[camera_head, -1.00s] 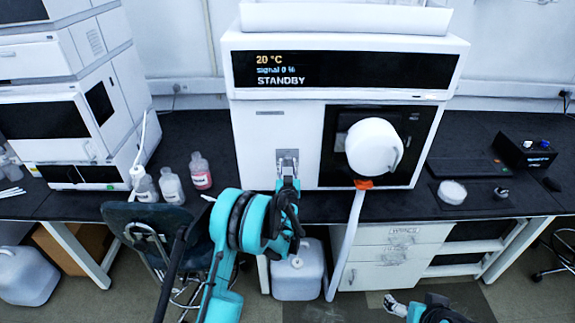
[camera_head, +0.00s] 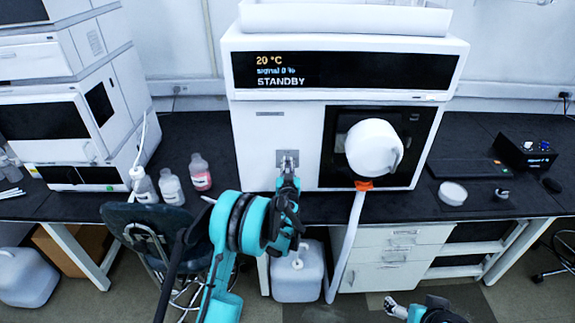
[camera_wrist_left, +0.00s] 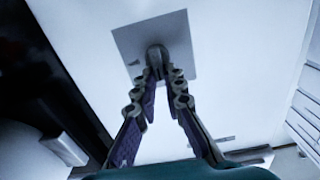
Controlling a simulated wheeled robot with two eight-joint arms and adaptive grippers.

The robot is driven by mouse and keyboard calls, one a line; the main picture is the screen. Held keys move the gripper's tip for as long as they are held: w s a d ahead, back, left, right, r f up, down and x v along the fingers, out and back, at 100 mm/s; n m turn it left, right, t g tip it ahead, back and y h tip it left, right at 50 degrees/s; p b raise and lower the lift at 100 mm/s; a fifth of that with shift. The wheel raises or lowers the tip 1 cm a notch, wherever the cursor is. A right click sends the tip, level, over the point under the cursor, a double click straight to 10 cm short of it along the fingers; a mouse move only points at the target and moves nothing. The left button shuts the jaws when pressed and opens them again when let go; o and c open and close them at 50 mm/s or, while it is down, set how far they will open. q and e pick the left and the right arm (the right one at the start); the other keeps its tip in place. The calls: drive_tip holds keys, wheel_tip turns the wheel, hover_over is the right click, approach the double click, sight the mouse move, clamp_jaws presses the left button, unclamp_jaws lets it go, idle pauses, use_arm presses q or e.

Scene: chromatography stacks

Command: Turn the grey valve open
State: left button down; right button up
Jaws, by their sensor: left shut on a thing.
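The grey valve (camera_wrist_left: 156,56) is a small knob on a square grey plate (camera_wrist_left: 178,38) on the white front of the instrument (camera_head: 262,130). In the head view the plate (camera_head: 281,156) shows just above my left gripper (camera_head: 289,164). In the left wrist view my left gripper (camera_wrist_left: 157,75) has its fingertips closed around the valve knob, which is partly hidden between them. My right gripper (camera_head: 392,306) shows only at the bottom edge, low and away from the instrument. Its fingers are too small to read.
The instrument's display reads 20 °C, signal 0 %, STANDBY. A white round cover (camera_head: 372,147) and a white hose (camera_head: 348,245) are right of the valve. Several bottles (camera_head: 171,185) stand at left. A chair (camera_head: 150,225) is below them.

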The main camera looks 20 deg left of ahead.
use_arm(q)
drive_tip(key=shift+w+d+f+m+b, duration=0.2)
drive_tip(key=shift+m+b, duration=0.85)
drive_tip(key=shift+m, duration=1.85)
drive_tip(key=shift+s+d+f+m+b, duration=0.1)
drive_tip(key=shift+d+f+m+b, duration=0.2)
drive_tip(key=shift+m+b, duration=1.7)
drive_tip(key=shift+w+d+f+m+b, duration=0.1)
drive_tip(key=shift+d+f+m, duration=0.15)
drive_tip(key=shift+m, duration=3.55)
drive_tip(key=c, duration=1.6)
unclamp_jaws()
